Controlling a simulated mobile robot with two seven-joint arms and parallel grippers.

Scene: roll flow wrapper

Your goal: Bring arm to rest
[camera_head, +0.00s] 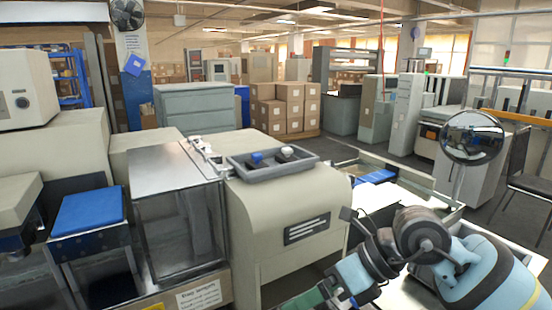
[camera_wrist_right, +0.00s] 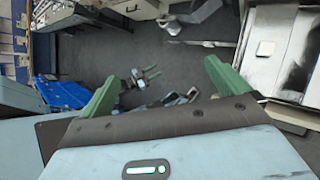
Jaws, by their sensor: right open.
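My right arm reaches in from the lower right of the head view. My right gripper (camera_head: 306,299) is at the bottom edge there, with green parts showing and partly cut off. In the right wrist view the right gripper (camera_wrist_right: 164,72) has its two green fingers wide apart with nothing between them. Dark floor lies beyond them. A small dark gripper with two green prongs (camera_wrist_right: 148,74) shows farther off in that view. It looks like my left gripper, but it is too small to tell its opening. No left arm shows in the head view.
A beige machine (camera_head: 290,222) bears a grey tray (camera_head: 272,165) with a blue and a white item. A glass-sided metal cabinet (camera_head: 180,215) and blue-topped stand (camera_head: 88,213) are left of it. A round mirror (camera_head: 473,137) stands behind my right arm. Grey floor (camera_wrist_right: 190,65) is open below.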

